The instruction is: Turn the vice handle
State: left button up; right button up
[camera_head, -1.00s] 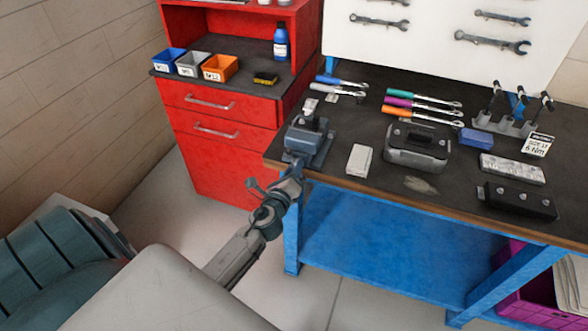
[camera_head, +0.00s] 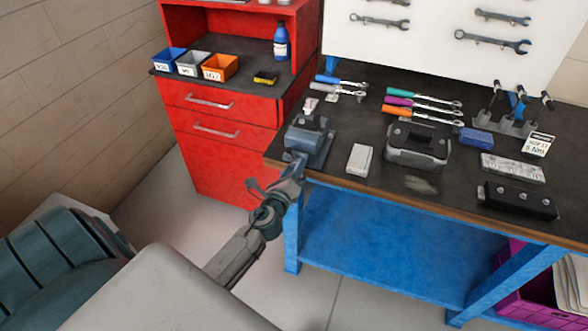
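The blue-grey vice (camera_head: 308,138) is fixed at the near left corner of the workbench. Its front jaw and screw point toward the near edge, where my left gripper (camera_head: 293,172) meets it. The vice handle is mostly hidden by the gripper, and I cannot make it out clearly. My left arm comes in from the lower left, with the gripper at the front of the vice, just off the bench edge. The fingers are too small and covered to show whether they are open or shut. My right gripper is not in view.
The dark-topped workbench (camera_head: 440,205) holds a white block (camera_head: 360,159), a dark toolbox-like case (camera_head: 417,147), colored-handled wrenches and a blue block (camera_head: 476,138). A red cabinet (camera_head: 223,160) stands behind to the left. The floor before the bench is clear.

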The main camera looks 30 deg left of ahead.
pick_arm(q)
jog(key=shift+r, duration=0.1)
jog(key=b+v, duration=0.3)
jog(key=v, duration=0.8)
jog(key=shift+w+a, duration=0.1)
